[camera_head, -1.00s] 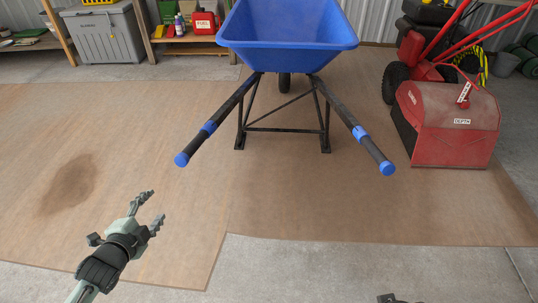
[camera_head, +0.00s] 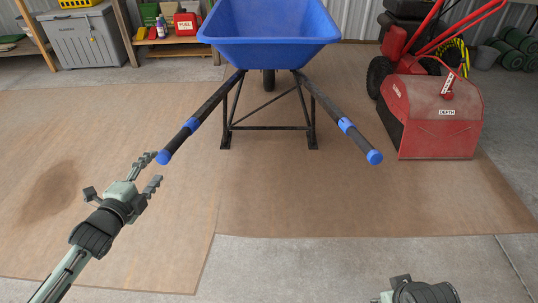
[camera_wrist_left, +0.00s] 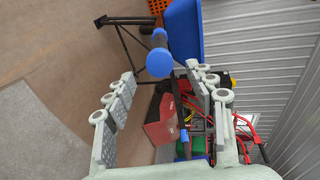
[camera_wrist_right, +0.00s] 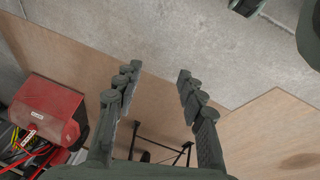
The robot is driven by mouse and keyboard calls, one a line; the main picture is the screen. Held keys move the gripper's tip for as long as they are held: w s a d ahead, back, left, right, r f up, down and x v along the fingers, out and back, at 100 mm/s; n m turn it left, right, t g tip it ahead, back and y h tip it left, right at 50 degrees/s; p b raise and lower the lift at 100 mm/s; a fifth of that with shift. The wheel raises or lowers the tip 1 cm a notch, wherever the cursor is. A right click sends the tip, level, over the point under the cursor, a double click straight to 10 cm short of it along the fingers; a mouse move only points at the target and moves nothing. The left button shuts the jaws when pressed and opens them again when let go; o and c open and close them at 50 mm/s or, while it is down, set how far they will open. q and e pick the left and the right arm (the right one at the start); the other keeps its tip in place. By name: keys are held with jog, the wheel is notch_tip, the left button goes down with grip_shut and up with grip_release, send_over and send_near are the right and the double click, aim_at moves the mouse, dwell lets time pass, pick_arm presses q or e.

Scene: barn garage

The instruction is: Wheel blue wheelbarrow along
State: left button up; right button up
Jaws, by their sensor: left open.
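The blue wheelbarrow (camera_head: 268,25) stands ahead of me on its wheel and black legs, handles pointing toward me. Its left handle (camera_head: 192,125) and right handle (camera_head: 345,124) are black with blue bands and blue end caps. My left gripper (camera_head: 152,172) is open and empty, just short of the left handle's end. In the left wrist view the blue cap (camera_wrist_left: 159,62) shows between and beyond the open fingers (camera_wrist_left: 160,85). My right gripper is mostly out of the head view at bottom right; in the right wrist view its fingers (camera_wrist_right: 157,75) are apart and empty, with wheelbarrow legs (camera_wrist_right: 165,143) beyond.
A red machine (camera_head: 440,110) stands right of the wheelbarrow. A grey storage box (camera_head: 85,40) and a wooden shelf (camera_head: 180,40) with a red fuel can (camera_head: 187,24) stand at the back left. Brown floor sheets (camera_head: 290,200) lie over concrete; the floor before the handles is clear.

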aim_at(168, 151)
pick_arm(q)
jog(key=b+x, duration=0.2)
jog(key=x, duration=0.5)
jog(key=shift+w+b, duration=0.2)
jog(key=shift+b, duration=0.15)
pick_arm(e)
jog(key=d+v, duration=0.1)
jog(key=v, duration=0.5)
pick_arm(q)
jog(key=shift+x, duration=0.8)
jog(key=shift+w+f+b, duration=0.1)
jog(key=shift+w+b, duration=0.25)
pick_arm(e)
jog(key=w+a+r+t, duration=0.1)
jog(key=w+a+t, duration=0.2)
jog(key=w, duration=0.1)
jog(key=shift+w+a+r+y, duration=0.25)
jog(key=shift+w+y, duration=0.05)
jog(key=shift+y, duration=0.1)
